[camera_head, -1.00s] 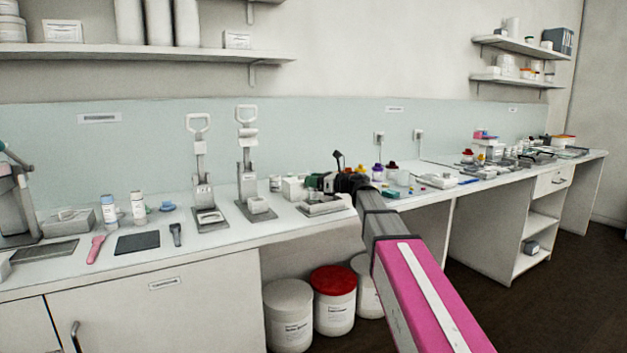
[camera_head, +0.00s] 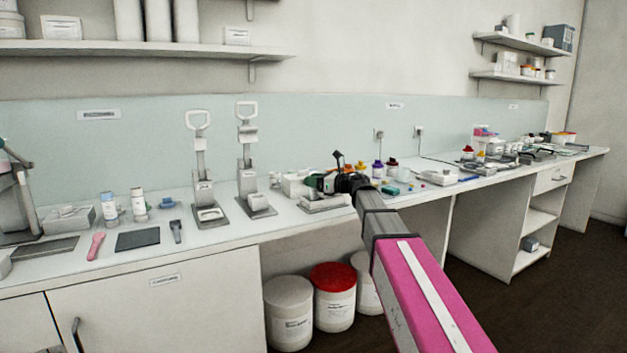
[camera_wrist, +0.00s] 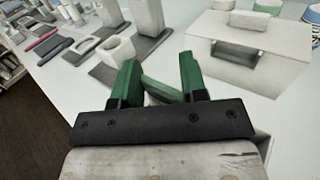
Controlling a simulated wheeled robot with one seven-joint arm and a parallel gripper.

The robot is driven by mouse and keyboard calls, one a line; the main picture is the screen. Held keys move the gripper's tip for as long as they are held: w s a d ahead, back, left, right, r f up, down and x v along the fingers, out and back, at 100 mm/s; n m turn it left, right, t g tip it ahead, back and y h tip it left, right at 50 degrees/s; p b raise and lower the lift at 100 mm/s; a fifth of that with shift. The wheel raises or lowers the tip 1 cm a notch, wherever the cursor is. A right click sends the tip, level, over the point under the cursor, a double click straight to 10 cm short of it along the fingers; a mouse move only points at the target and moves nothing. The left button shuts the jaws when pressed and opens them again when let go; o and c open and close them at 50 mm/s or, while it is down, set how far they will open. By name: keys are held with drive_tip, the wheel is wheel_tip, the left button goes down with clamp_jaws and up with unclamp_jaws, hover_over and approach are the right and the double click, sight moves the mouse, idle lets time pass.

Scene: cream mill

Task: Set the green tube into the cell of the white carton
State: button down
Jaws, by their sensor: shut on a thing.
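My gripper (camera_wrist: 158,74) has green fingers on a dark mount and is shut on the green tube (camera_wrist: 160,89), which lies slanted between the fingers in the wrist view. The fingers hide part of the tube. A white box (camera_wrist: 282,66), which looks like the white carton, stands beyond and to the right of the fingers, with a white piece on top and a grey recess in its side. The tube appears apart from it. In the head view, my gripper (camera_head: 315,182) is over the counter beside the white box (camera_head: 292,186); the tube cannot be made out there.
Two grey-and-white press stands (camera_head: 205,212) (camera_head: 257,204) stand left of my gripper. A low grey-white device (camera_head: 325,204) lies below it, near the counter's front edge. Small bottles with coloured caps (camera_head: 377,169) stand to the right.

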drive_tip(key=shift+f, duration=0.2)
idle(0.6)
drive_tip(key=c, duration=0.6)
unclamp_jaws()
drive_tip(key=shift+r, duration=0.1)
wheel_tip(320, 180, up, 6)
drive_tip(key=shift+f, duration=0.1)
idle(0.4)
